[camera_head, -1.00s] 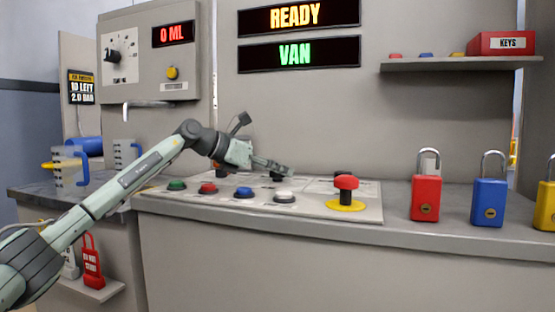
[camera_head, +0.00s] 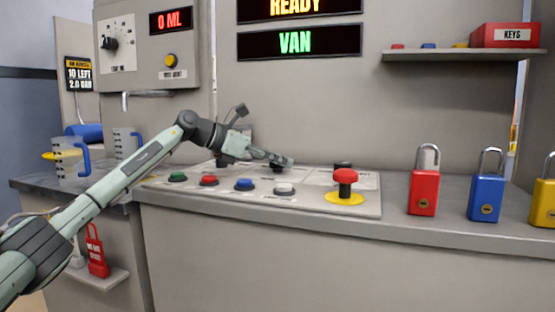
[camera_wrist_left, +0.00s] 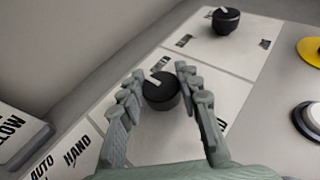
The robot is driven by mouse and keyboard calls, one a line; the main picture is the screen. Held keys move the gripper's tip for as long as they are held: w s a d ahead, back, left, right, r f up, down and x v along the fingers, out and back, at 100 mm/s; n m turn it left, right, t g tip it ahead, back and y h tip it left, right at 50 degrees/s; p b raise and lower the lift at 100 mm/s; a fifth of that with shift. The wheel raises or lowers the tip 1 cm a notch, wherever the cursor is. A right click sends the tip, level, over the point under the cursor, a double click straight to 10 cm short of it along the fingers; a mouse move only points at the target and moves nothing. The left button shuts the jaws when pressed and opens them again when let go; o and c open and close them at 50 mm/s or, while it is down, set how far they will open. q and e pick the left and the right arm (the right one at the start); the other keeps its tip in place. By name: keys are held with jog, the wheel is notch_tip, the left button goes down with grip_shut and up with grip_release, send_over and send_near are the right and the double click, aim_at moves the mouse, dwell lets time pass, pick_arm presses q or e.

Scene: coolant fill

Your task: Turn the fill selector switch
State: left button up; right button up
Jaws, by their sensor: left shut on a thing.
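A black selector knob (camera_wrist_left: 160,92) with a pale pointer line sits on a white labelled plate of the sloped panel. My left gripper (camera_head: 280,164) reaches over the back of the panel from the left. In the left wrist view its two fingers (camera_wrist_left: 162,90) stand on either side of this knob and are shut on it. In the head view the gripper mostly hides the knob. A second black knob (camera_wrist_left: 226,20) stands apart, farther along the panel. Labels reading AUTO and HAND show at the lower left of the wrist view. My right gripper is not in view.
Green (camera_head: 177,177), red (camera_head: 208,181), blue (camera_head: 244,185) and white (camera_head: 284,189) buttons line the panel's front. A red mushroom button (camera_head: 345,177) stands to their right. Red (camera_head: 424,190) and blue (camera_head: 487,197) padlocks stand farther right. Displays read READY, VAN and 0 ML.

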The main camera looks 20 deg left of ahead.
pick_arm(q)
jog(key=o, duration=1.2)
notch_tip(320, 180, up, 4)
jog(key=r, duration=0.1)
send_over(234, 177)
jog(key=shift+s+d+f, duration=0.15)
jog(key=shift+f, duration=0.1)
